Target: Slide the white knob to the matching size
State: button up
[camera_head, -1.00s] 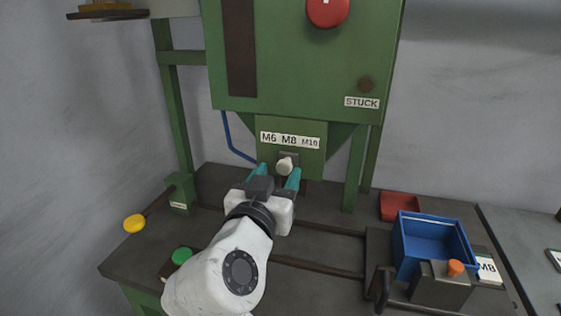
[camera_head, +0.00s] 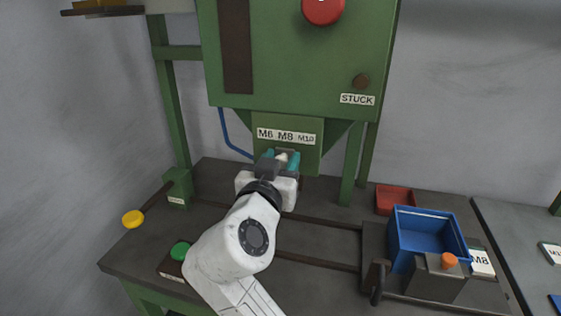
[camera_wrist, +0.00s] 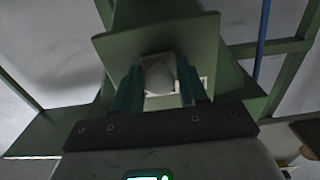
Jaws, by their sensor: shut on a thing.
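The white knob (camera_head: 282,157) sits on the green machine front, just below the size label (camera_head: 286,136) that reads M6, M8 and M10. The knob is roughly under M8. My gripper (camera_head: 281,160) is at the knob, with its teal fingers on either side. In the wrist view the knob (camera_wrist: 159,78) shows between the two fingers, and my gripper (camera_wrist: 159,88) is shut on it. A white size card (camera_head: 481,262) reading M8 stands at the right beside the blue bin. Part of the knob's mount is hidden by my gripper.
A blue bin (camera_head: 394,240) and a red tray (camera_head: 396,199) are at the right of the bench. A dark lever (camera_head: 377,280) stands in front of the bin. A yellow knob (camera_head: 133,219) and a green button (camera_head: 180,251) are at the left.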

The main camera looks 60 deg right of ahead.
aim_at(263, 150)
grip_shut()
jog(key=w, duration=0.1)
jog(key=w+a+b, duration=0.1)
jog(key=w, duration=0.2)
jog(key=shift+w+a+b, duration=0.1)
jog(key=shift+a+b, duration=0.2)
jog(key=shift+b, duration=0.1)
jog(key=o, duration=0.6)
grip_release()
jog(key=shift+w, duration=0.1)
jog(key=shift+a, duration=0.1)
jog(key=b+v, duration=0.2)
jog(key=v, duration=0.8)
jog(key=shift+a, duration=0.3)
